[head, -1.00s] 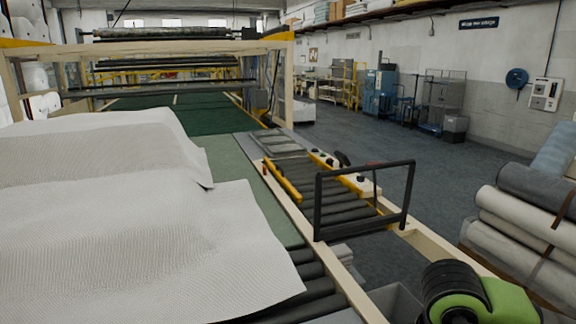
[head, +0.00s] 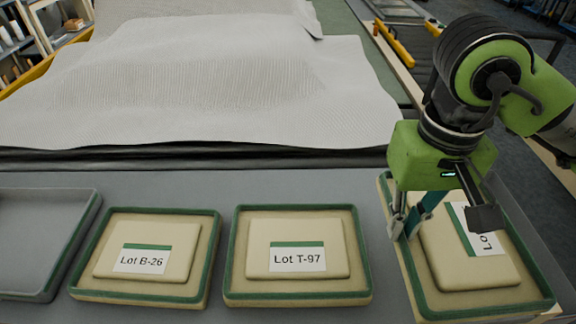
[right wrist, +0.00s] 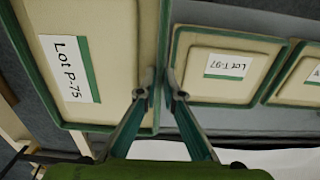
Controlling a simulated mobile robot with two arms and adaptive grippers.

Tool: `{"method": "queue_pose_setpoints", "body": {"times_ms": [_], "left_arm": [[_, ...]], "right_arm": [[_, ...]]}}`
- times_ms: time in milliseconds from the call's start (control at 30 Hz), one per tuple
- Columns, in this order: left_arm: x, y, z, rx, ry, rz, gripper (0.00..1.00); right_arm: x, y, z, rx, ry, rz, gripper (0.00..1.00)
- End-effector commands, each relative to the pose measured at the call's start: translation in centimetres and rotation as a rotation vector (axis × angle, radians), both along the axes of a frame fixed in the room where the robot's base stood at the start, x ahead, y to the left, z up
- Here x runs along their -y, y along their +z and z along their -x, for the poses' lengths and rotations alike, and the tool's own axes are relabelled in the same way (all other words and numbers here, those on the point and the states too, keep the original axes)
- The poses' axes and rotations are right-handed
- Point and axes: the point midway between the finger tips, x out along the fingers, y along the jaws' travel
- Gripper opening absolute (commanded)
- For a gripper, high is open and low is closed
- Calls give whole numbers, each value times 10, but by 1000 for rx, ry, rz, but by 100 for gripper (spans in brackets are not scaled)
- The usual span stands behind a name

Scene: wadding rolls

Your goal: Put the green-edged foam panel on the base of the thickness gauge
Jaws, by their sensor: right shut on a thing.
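A beige panel with a green rim and a raised middle, labelled Lot P-75 in the right wrist view (right wrist: 118,45), is at the right of the grey table in the head view (head: 448,268). I cannot tell whether the panel is clear of the table. Similar green-edged panels, Lot T-97 (head: 297,285) and Lot B-26 (head: 140,279), lie to its left. I do not see the thickness gauge or my left gripper.
White wadding sheet (head: 200,90) covers the bed behind. Shelves (head: 30,50) stand at the back left. Floor shows at the right.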

Motion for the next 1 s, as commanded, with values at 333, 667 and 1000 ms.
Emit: {"method": "queue_pose_setpoints", "body": {"times_ms": [333, 667, 1000], "left_arm": [[8, 16, -11, 15, 1, 10, 40], [2, 33, 6, -9, 0, 1, 40], [2, 47, -2, 1, 0, 2, 40]], "right_arm": [[17, -25, -57, -8, -6, -2, 0], [34, -75, -115, -5, -3, 1, 0], [39, -104, -134, -6, 0, 0, 0]]}}
